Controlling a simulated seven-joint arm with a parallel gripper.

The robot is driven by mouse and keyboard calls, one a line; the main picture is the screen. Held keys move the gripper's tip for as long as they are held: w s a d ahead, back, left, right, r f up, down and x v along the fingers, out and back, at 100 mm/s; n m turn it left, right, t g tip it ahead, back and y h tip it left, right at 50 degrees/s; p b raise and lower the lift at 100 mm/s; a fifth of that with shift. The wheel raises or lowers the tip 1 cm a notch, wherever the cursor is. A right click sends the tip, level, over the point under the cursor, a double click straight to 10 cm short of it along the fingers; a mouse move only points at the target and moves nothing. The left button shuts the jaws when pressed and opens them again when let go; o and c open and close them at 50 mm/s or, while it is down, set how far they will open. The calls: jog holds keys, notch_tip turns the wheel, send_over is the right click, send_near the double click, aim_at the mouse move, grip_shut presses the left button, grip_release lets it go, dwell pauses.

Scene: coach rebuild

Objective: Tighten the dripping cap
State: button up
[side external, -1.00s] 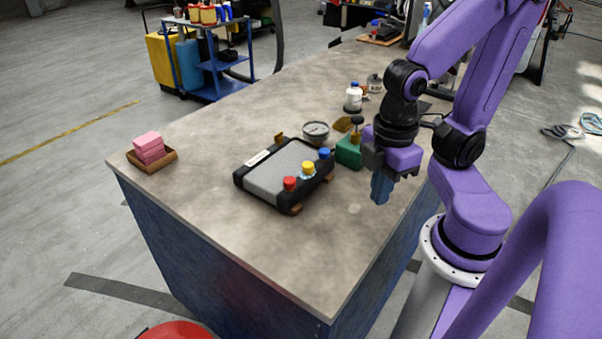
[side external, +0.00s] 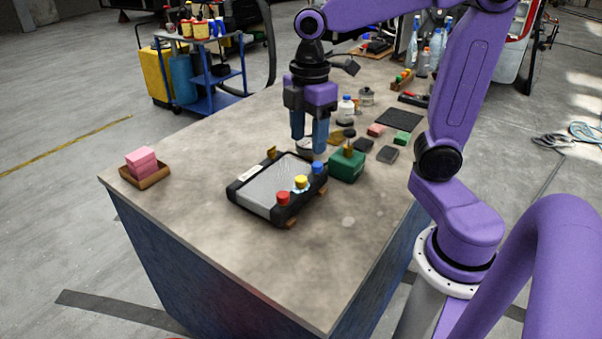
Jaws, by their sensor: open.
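A black-framed grey radiator-like unit (side external: 265,188) lies on the bench with three caps along its right side: red (side external: 283,198), yellow (side external: 301,182) and blue (side external: 318,168). A pale bluish wet-looking patch (side external: 299,189) shows at the foot of the yellow cap; none is clear at the red or blue one. My gripper (side external: 308,146) points down with its blue fingers apart and empty. In the picture it is just above the blue cap, near the unit's far right corner. Its exact height and depth are hard to tell.
A green box (side external: 347,165) stands right of the blue cap. A round gauge (side external: 305,155) is mostly hidden behind my fingers. A white bottle (side external: 345,110) and several small blocks are farther back. Pink sponges (side external: 141,160) sit in a tray at left. The front of the bench (side external: 330,270) is clear.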

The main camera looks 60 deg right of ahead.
notch_tip(320, 180, up, 3)
send_over(301, 178)
jog(key=n, duration=0.1)
notch_tip(301, 178, down, 18)
jog(key=shift+r, duration=0.25)
dwell(0.3)
grip_shut()
